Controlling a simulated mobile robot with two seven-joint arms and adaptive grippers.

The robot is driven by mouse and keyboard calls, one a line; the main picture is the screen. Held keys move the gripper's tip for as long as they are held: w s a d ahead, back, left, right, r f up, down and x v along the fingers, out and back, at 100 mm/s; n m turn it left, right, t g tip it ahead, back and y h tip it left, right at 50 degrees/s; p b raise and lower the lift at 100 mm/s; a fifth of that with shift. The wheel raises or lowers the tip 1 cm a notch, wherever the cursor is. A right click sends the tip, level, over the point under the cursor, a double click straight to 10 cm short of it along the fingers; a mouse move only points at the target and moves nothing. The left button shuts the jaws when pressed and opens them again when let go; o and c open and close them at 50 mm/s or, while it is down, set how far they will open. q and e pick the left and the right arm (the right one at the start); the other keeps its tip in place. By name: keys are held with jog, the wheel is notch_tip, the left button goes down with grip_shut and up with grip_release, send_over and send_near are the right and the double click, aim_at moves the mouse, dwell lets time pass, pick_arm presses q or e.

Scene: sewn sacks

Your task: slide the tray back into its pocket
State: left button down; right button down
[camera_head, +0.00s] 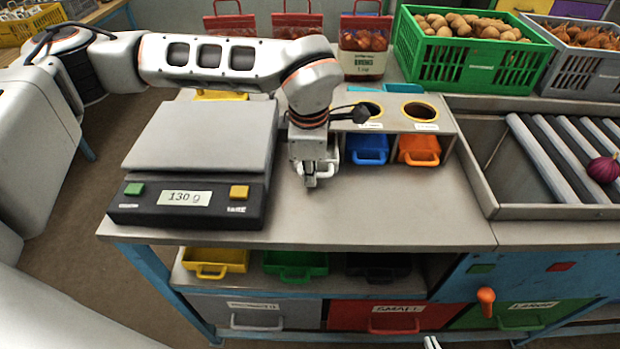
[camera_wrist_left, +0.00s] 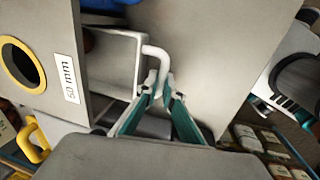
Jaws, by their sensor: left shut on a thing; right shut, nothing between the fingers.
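The tray is light grey-white with a bar handle; in the wrist view the tray (camera_wrist_left: 112,65) juts out from the front of the grey sizing stand (camera_wrist_left: 70,30), beside the "50 mm" label. My left gripper (camera_wrist_left: 166,98) is shut on the tray's handle (camera_wrist_left: 158,62). In the head view my left gripper (camera_head: 310,180) points down in front of the stand (camera_head: 445,126), and the tray (camera_head: 331,164) is mostly hidden behind it. How deep the tray sits in its pocket is hidden. Only the tip of my right gripper (camera_head: 432,342) shows at the bottom edge, empty.
A blue tray (camera_head: 368,150) and an orange tray (camera_head: 419,150) sit in pockets to the right. A scale (camera_head: 190,200) reading 130 g stands close on the left. The tabletop (camera_head: 400,215) in front is clear. A roller conveyor (camera_head: 550,165) holds a red onion (camera_head: 603,169).

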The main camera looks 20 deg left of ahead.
pick_arm(q)
jog(key=shift+w+a, duration=0.2)
jog(key=shift+w, duration=0.5)
jog(key=shift+w+a, duration=0.2)
jog(key=shift+w, duration=0.45)
jog(key=shift+w+a, duration=0.2)
jog(key=shift+w, duration=0.5)
jog(key=c, duration=2.1)
grip_release()
jog(key=shift+c, duration=0.2)
jog(key=shift+r, duration=0.1)
jog(key=shift+w, duration=0.1)
jog(key=shift+r, duration=0.55)
notch_tip(320, 180, up, 10)
jog(key=s, duration=0.2)
jog(key=shift+s+d+r, duration=0.25)
jog(key=shift+s+d, duration=0.05)
